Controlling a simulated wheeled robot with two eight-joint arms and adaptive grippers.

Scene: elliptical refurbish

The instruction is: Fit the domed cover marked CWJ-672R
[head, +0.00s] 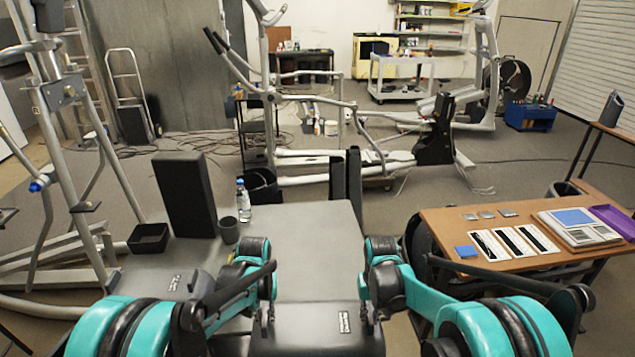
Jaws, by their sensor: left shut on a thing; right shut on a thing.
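A dark cover (312,340) with a small white label is at the bottom centre, partly cut off by the frame edge. Its label is too small to read. My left gripper (269,318) is shut at the cover's left side. My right gripper (364,314) is shut at its right side. The cover is between both grippers, over the near end of a grey surface (310,235). A second dark part (150,284) with a label lies to the left, partly behind my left arm; its label is also unreadable.
A tall dark block (185,195), a black bin (149,238), a dark cup (229,230) and a bottle (243,203) stand on the left. A wooden table (455,222) at right holds cards, a blue pad and a device (580,225). Elliptical machine frames (330,160) stand behind.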

